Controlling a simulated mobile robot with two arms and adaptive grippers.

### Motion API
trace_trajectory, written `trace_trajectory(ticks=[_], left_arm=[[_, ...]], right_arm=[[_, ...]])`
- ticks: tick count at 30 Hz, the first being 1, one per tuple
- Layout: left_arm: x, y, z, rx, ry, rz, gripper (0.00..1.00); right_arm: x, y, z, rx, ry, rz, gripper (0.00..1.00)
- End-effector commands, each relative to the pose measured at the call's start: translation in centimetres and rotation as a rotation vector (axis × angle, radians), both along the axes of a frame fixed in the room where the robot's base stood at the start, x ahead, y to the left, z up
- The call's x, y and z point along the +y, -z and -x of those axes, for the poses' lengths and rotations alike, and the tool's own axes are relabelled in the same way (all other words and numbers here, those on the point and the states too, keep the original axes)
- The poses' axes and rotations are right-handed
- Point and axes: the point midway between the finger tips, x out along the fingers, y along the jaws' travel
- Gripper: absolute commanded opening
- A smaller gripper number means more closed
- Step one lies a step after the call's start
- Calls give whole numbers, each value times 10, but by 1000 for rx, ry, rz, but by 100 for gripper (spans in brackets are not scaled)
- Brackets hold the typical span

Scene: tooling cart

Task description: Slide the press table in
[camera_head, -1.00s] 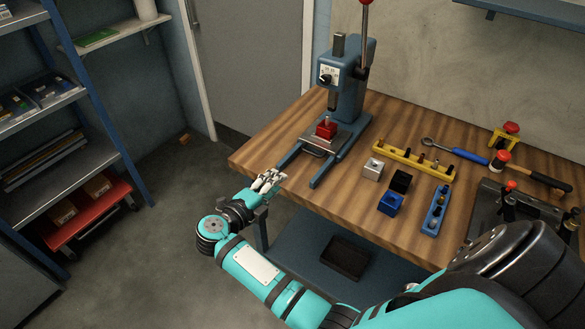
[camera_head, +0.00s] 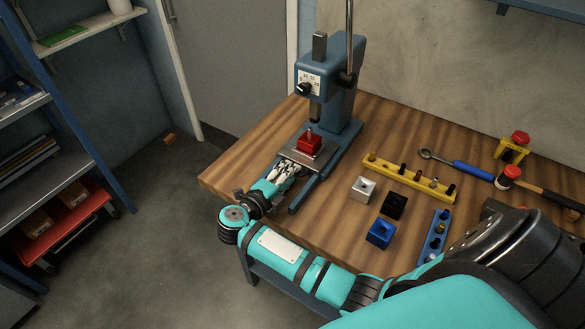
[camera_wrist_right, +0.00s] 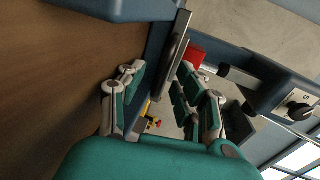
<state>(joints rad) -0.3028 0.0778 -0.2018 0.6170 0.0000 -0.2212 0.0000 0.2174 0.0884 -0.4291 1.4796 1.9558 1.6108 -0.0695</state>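The blue arbor press (camera_head: 343,85) stands on the wooden bench. Its press table (camera_head: 322,158), a flat metal plate, sits low between the base rails, forward of the column. A red block (camera_head: 309,143) rests on the plate; it shows partly in the wrist view (camera_wrist_right: 195,54). My right gripper (camera_head: 288,170) is at the plate's front edge, between the rails. In the wrist view its fingers (camera_wrist_right: 165,88) are spread with nothing clamped between them, and the plate (camera_wrist_right: 177,48) shows edge-on just ahead. Whether they touch it is unclear. My left gripper is out of view.
To the right lie a yellow rack (camera_head: 408,176), a silver block (camera_head: 363,189), a black block (camera_head: 394,205), a blue block (camera_head: 381,233) and a blue rack (camera_head: 435,236). The bench left of the press is clear.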

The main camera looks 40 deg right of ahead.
Motion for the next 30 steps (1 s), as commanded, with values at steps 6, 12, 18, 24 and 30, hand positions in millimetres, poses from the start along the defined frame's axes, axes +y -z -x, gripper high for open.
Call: trace_trajectory(ticks=[6, 12, 18, 24, 30], left_arm=[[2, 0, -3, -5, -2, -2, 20], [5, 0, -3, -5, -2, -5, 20], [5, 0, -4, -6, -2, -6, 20], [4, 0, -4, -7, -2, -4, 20], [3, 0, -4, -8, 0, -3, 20]], right_arm=[[-1, 1, 0, -1, -1, -1, 33], [-1, 1, 0, -1, 0, 0, 23], [-1, 1, 0, -1, 0, 0, 0], [-1, 1, 0, -1, -1, -1, 0], [-2, 1, 0, 0, 0, -2, 0]])
